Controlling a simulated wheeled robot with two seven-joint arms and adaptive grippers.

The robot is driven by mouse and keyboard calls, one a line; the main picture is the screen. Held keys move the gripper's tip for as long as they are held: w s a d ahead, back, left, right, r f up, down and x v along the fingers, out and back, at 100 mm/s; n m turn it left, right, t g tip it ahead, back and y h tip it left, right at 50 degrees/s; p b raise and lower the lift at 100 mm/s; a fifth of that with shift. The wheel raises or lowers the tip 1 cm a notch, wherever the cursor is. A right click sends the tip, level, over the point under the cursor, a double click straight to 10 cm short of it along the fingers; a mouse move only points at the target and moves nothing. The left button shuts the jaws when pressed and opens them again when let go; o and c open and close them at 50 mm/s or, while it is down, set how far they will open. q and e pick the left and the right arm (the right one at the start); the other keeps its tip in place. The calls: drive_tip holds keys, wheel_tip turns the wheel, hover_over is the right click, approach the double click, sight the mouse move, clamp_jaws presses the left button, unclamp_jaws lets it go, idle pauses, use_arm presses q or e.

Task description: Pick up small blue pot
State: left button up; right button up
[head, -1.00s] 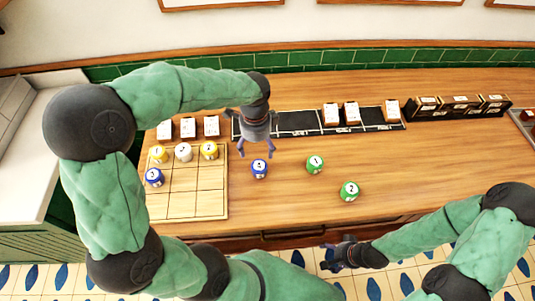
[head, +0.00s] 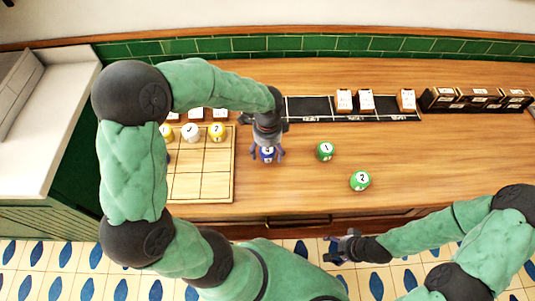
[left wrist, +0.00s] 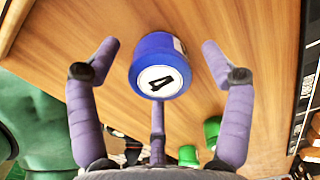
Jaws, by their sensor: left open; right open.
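A small blue pot (head: 267,156) stands on the wooden counter, right of the grid board. In the left wrist view the blue pot (left wrist: 160,66) shows a white round label with a 4. My left gripper (head: 266,151) is directly over it with its fingers spread on either side. In the left wrist view the fingers are apart from the pot and nothing is held. My right gripper (head: 340,247) is open and empty in front of the counter's front edge. Another blue pot on the board is mostly hidden by my left arm.
Green pots marked 1 (head: 325,151) and 2 (head: 360,180) stand to the right. Small boxes (head: 366,101) and a black strip (head: 308,108) line the back.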

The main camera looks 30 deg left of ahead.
use_arm(q)
drive_tip(key=c, duration=1.3)
drive_tip(key=shift+c, duration=0.2)
drive_tip(key=shift+r, duration=0.45)
wheel_tip(320, 180, up, 2)
drive_tip(key=shift+w+r+p, duration=0.1)
drive_tip(key=shift+r+p, duration=0.1)
drive_tip(key=shift+p, duration=0.6)
drive_tip(key=s+d+r+p, duration=0.3)
drive_tip(key=s+d+r, duration=0.6)
drive_tip(key=d, duration=0.1)
drive_tip(key=shift+s+r, duration=0.35)
drive_tip(key=shift+s, duration=0.05)
